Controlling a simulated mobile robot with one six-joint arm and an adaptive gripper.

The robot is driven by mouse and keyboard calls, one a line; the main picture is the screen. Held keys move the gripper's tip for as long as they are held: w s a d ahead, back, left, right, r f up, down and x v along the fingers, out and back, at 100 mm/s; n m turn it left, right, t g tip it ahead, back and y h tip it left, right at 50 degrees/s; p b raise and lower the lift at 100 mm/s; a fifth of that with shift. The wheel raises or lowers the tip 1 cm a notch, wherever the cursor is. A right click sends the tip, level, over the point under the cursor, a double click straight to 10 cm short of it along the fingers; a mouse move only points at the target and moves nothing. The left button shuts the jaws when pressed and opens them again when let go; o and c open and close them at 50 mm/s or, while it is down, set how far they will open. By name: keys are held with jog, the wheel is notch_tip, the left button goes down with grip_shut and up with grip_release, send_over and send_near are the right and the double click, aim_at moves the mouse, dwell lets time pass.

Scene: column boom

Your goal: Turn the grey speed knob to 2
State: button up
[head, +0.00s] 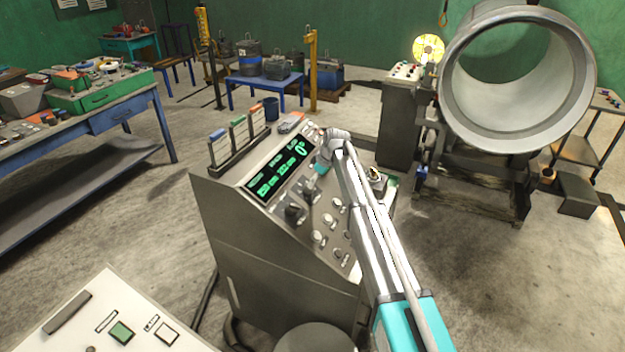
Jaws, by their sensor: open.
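The grey control console (225,225) stands in the middle of the head view with a sloping panel on top. A dark knob (293,212) sits below the green display. Several pale grey knobs (318,237) are set lower and to the right on the panel. I cannot tell which is the speed knob, and the scale marks are too small to read. My gripper (310,190) is over the panel, just above and right of the dark knob, pointing down at it. It is open; contact with a knob cannot be made out. My arm covers the panel's right part.
The green display (280,168) shows a large 0 at its upper right. Coloured card holders (238,132) stand along the console's far left edge. A white panel with buttons (110,322) is at the lower left. A large metal drum (455,75) stands behind right.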

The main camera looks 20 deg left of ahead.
jog(key=p+v, duration=0.8)
jog(key=v, duration=0.2)
dwell(0.3)
jog(key=shift+s, duration=0.1)
dwell(0.4)
jog(key=s+d+f+m+h+b, duration=0.1)
jog(key=s+d+f+m+b, duration=0.3)
jog(key=s+d, duration=0.6)
jog(key=s+d+f+m+h+b, duration=0.2)
jog(key=s+d+f+m+b, duration=0.2)
jog(key=d, duration=1.7)
jog(key=s+d+f+m+h+b, duration=0.1)
jog(key=s+d+f+m+b, duration=0.3)
jog(key=s+d+m, duration=0.5)
jog(key=s+d+f, duration=0.2)
jog(key=s+d, duration=0.4)
jog(key=s, duration=0.2)
jog(key=shift+f+h+b, duration=0.3)
jog(key=shift+f+b, duration=0.05)
jog(key=shift+b, duration=0.05)
jog(key=shift+d, duration=0.15)
